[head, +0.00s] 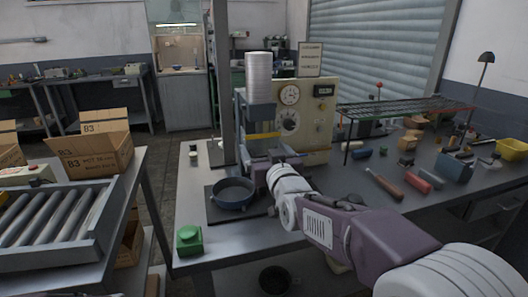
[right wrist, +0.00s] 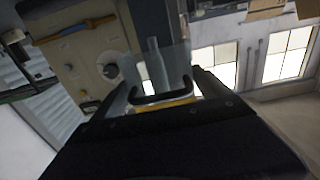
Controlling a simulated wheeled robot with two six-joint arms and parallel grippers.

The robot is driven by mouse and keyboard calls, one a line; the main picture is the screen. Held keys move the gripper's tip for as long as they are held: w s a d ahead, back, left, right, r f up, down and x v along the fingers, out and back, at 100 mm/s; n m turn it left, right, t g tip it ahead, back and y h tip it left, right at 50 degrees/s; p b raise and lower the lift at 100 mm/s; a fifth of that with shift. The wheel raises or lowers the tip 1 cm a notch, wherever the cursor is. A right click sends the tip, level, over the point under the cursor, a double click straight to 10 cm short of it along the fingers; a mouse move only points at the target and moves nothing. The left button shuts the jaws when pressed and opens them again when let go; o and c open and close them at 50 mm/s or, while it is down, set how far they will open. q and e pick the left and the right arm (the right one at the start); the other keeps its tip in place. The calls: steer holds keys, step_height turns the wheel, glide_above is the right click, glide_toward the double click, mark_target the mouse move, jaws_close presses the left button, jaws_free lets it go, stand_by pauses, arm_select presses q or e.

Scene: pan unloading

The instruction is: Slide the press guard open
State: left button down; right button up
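The press (head: 260,95) stands on the bench, with a silver cylinder on top and a yellow bar across its front. The guard (right wrist: 178,62) shows in the right wrist view as a clear panel with a black loop handle (right wrist: 150,100). My right gripper (right wrist: 163,88) is at the guard; its two fingers stand apart on either side of the handle, and I cannot tell whether they touch it. In the head view my right arm reaches in from the lower right and its wrist hides most of the guard. My left gripper is not in view.
A dark round pan (head: 233,193) sits on a dark mat left of my right wrist. A green button box (head: 189,239) is at the bench's front corner. A beige control panel (head: 303,115) adjoins the press. A wire rack (head: 405,113) and tools lie right.

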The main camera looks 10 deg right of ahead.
steer(key=shift+o, duration=0.3)
steer(key=s+p, duration=0.4)
steer(key=s, duration=0.5)
steer(key=shift+d, duration=0.15)
steer(key=shift+f, duration=0.1)
